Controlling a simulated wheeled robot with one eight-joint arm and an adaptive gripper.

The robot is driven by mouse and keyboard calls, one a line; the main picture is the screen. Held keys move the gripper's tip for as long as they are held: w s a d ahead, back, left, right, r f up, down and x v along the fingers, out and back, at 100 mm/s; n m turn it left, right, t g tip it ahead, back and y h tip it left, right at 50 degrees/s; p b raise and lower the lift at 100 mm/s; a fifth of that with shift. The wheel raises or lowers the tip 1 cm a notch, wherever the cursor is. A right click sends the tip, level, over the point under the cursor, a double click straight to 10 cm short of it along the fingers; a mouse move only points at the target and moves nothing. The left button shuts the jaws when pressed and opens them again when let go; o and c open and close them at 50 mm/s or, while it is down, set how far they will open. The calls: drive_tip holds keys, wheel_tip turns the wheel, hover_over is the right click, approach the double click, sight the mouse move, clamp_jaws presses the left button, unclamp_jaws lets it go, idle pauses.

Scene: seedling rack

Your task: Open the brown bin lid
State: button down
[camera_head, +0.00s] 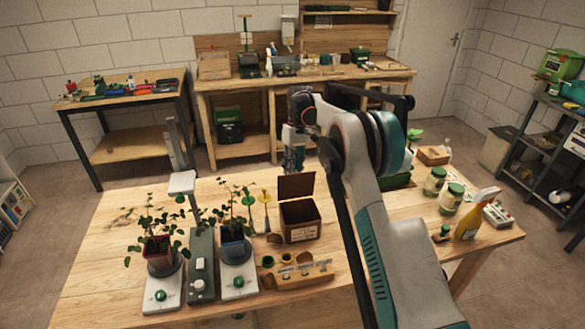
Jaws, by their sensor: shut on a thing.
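The brown bin (300,222) stands on the wooden table near its middle, with a pale label on its front. Its brown lid (296,187) stands raised, roughly upright at the back of the bin, and the dark inside of the bin shows. My gripper (294,168) is at the top edge of the lid, pointing down, and is shut on it. The fingertips are small here and partly hidden behind the lid.
Two potted seedlings (158,253) (234,244) on white bases stand left of the bin. A wooden block with small cups (297,272) lies in front of it. Jars (451,199) and a yellow spray bottle (475,217) stand at the right, beyond my arm.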

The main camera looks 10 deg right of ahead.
drive_tip(key=shift+w+d+f+g, duration=0.35)
drive_tip(key=shift+w+d+g, duration=0.05)
drive_tip(key=shift+d, duration=0.05)
idle(0.4)
drive_tip(key=c, duration=1.7)
unclamp_jaws()
drive_tip(key=shift+o, duration=1.4)
drive_tip(key=shift+w+d, duration=0.1)
drive_tip(key=shift+d, duration=0.15)
drive_tip(key=shift+a, duration=0.15)
